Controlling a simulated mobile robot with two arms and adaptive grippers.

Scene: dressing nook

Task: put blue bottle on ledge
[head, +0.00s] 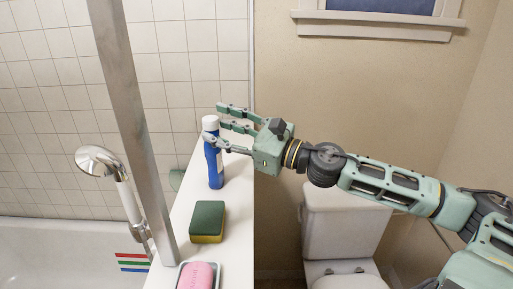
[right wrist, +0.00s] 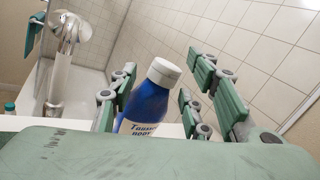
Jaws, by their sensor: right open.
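The blue bottle (head: 214,165) with a white cap stands upright on the white ledge (head: 186,219) in the head view. My right gripper (head: 216,124) reaches in from the right at the height of the bottle's cap, with its fingers open around or beside it. In the right wrist view the blue bottle (right wrist: 147,103) shows between the spread green fingers of my right gripper (right wrist: 165,95), its lettered label partly hidden by the palm. I cannot tell whether any finger touches it. My left gripper is not in view.
A green and yellow sponge (head: 208,220) and a pink soap (head: 197,276) in a dish are on the ledge nearer me. A metal post (head: 131,120) rises at the ledge's left side, by a shower head (head: 97,160) and bathtub (head: 60,250). A toilet (head: 345,225) stands right.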

